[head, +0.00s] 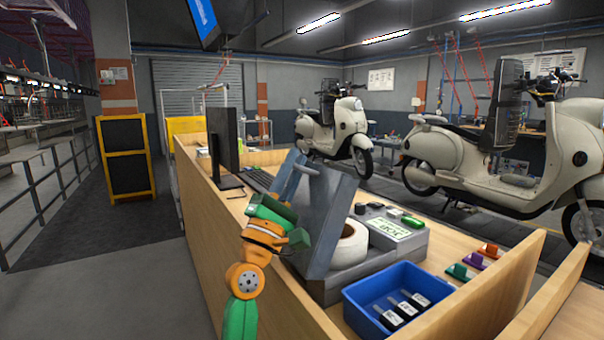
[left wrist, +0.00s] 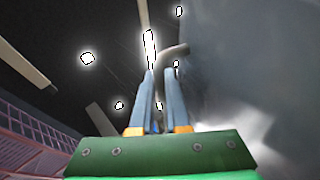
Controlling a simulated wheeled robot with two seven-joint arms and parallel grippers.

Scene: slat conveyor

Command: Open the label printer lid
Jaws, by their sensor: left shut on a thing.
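The grey label printer (head: 349,281) stands on the wooden counter with a white label roll (head: 350,246) showing inside. Its lid (head: 328,210) is raised and stands steeply tilted up at the printer's left side. My left gripper (head: 297,160) is at the lid's top edge, its blue-grey fingers shut on the lid's handle (head: 309,164). In the left wrist view the two fingers (left wrist: 162,72) reach up to the grey handle (left wrist: 174,49), with the blurred lid (left wrist: 250,70) filling the right side. My right gripper is not in view.
A blue bin (head: 375,297) with several dark labelled items stands in front of the printer. Small coloured pieces (head: 474,260) lie to its right. A monitor (head: 225,146) and keyboard (head: 259,180) are behind the lid. Wooden panels edge the counter.

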